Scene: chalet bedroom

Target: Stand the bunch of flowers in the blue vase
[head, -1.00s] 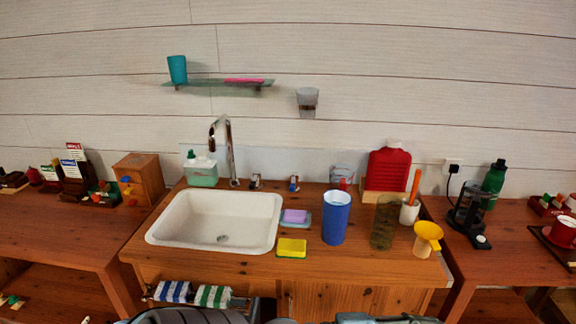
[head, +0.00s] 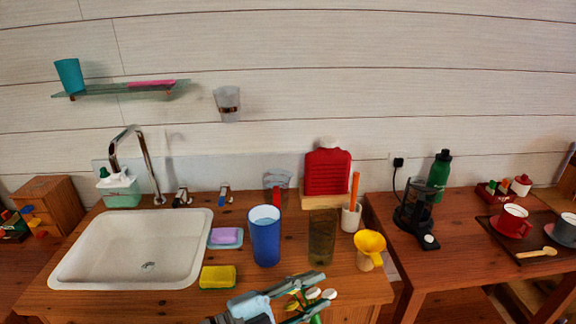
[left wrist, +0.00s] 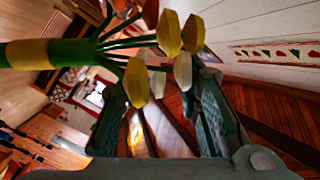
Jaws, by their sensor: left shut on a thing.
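The blue vase (head: 264,240) is a tall, open-topped cylinder standing upright on the wooden washstand, right of the sink and soap dish. My left gripper (head: 318,292) is at the bottom of the head view, in front of the washstand and lower right of the vase. It is shut on the bunch of flowers (head: 328,295), with white and yellow heads and a green stem. In the left wrist view, the bunch (left wrist: 168,40) has yellow and pale tulip heads, green stems and a yellow band, crossing sideways by the fingers. My right gripper is out of view.
A brown-green glass (head: 322,238) stands just right of the vase, with a yellow funnel-like item (head: 370,243) beyond. A yellow sponge (head: 217,277) and soap dish (head: 226,237) lie to its left. A clear tumbler (head: 277,186) and a red bottle (head: 328,170) are behind.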

